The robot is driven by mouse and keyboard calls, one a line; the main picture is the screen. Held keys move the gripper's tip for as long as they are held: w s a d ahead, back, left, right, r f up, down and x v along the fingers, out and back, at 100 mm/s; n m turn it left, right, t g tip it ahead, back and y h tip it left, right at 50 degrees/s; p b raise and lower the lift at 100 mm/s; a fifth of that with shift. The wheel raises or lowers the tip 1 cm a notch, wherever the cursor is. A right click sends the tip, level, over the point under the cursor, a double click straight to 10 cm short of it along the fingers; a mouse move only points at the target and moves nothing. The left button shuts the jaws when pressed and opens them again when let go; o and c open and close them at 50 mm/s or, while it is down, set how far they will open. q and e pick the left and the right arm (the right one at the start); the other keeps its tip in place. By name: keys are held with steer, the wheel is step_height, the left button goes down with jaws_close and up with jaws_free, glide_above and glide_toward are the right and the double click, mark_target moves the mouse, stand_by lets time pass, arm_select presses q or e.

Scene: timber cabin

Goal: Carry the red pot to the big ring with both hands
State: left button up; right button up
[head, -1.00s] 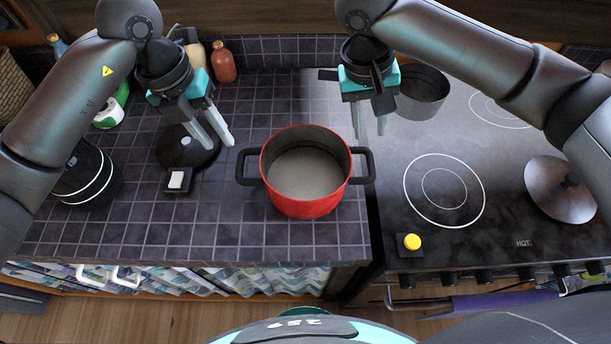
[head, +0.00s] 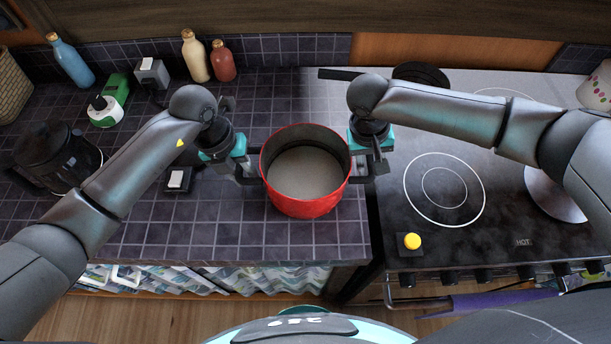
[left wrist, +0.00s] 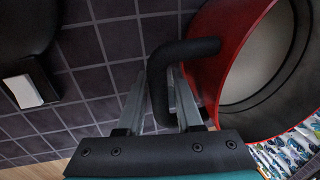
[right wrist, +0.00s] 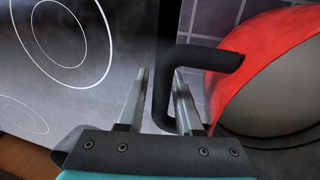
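The red pot (head: 306,205) stands upright and empty-looking on the dark tiled counter, left of the cooktop. Its black side handles show in the left wrist view (left wrist: 155,80) and the right wrist view (right wrist: 165,85). My left gripper (head: 250,177) is at the left handle, fingers apart on either side of it. My right gripper (head: 374,170) is at the right handle in the same way, open around it. A large white ring (head: 444,228) with a smaller ring inside is marked on the front of the cooktop, right of the pot. Another marking behind is mostly hidden by my right arm.
A yellow button (head: 412,241) sits at the cooktop's front left. A pan lid (head: 556,200) lies right of the ring, partly behind my arm. A white switch (head: 176,179) and a kettle (head: 55,155) are left. Bottles (head: 195,57) stand at the back.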

arm_select(q)
jaws_close()
arm_select(e)
jaws_close()
arm_select(q)
steer(key=shift+w, duration=0.15)
stand_by(1.1)
